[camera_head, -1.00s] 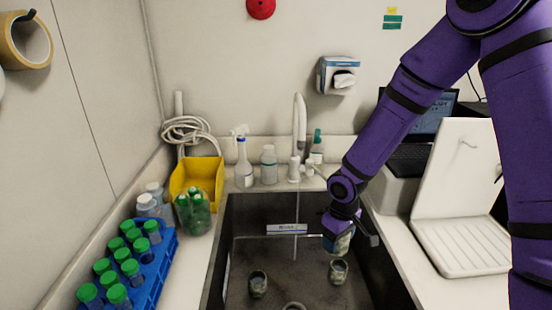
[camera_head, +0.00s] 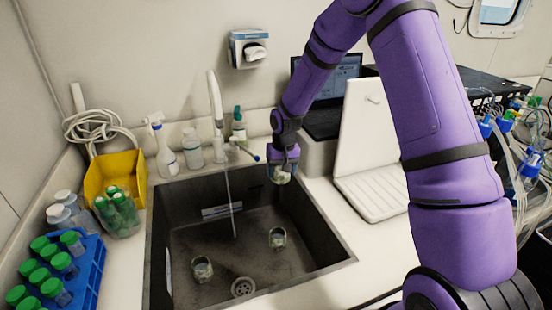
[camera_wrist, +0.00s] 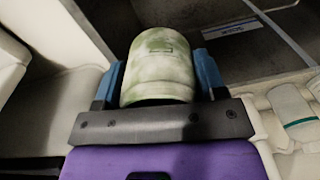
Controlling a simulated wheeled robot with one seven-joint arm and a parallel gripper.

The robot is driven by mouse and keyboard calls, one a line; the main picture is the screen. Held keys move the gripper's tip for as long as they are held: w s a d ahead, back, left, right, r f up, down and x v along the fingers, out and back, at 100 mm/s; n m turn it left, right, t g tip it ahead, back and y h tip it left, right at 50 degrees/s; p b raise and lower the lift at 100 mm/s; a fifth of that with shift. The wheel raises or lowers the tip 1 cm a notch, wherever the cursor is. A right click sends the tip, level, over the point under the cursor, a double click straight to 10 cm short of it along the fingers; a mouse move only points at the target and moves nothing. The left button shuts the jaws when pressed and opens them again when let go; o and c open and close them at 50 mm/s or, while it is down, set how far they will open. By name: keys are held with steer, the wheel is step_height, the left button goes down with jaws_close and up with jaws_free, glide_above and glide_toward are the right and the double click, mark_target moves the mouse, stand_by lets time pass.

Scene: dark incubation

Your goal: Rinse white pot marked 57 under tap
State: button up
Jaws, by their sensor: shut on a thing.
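My gripper (camera_head: 283,166) is shut on a pot (camera_head: 282,178) by the back right edge of the sink (camera_head: 325,235). In the wrist view the pot (camera_wrist: 160,65) is whitish with green mottling and sits between the two blue fingers; I cannot read a number on it. The white tap (camera_head: 215,110) stands behind the sink, and a thin stream of water (camera_head: 231,195) falls from it. The held pot is to the right of the stream, apart from it.
Two similar pots stand in the sink, one at left (camera_head: 202,269) and one at right (camera_head: 277,238). Bottles (camera_head: 192,148) stand behind the sink. A white drying rack (camera_head: 375,185) and a laptop (camera_head: 325,110) are at right. A blue tube rack (camera_head: 88,270) is at left.

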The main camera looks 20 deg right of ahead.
steer(key=s+a+r+m+t, duration=0.2)
steer(key=s+a+r+m, duration=0.1)
steer(key=s+a, duration=0.2)
steer(key=s+a+r+m+t, duration=0.3)
steer(key=s+a+m, duration=0.1)
steer(key=a, duration=0.4)
steer(key=shift+s+a+r, duration=0.25)
steer(key=shift+s, duration=0.5)
steer(key=w+a+f, duration=0.2)
steer(key=w, duration=1.1)
steer(key=shift+w+f, duration=0.4)
steer(key=shift+a, duration=0.1)
steer(key=shift+w+d, duration=0.1)
steer(key=shift+d, duration=0.5)
steer(key=shift+a, duration=0.2)
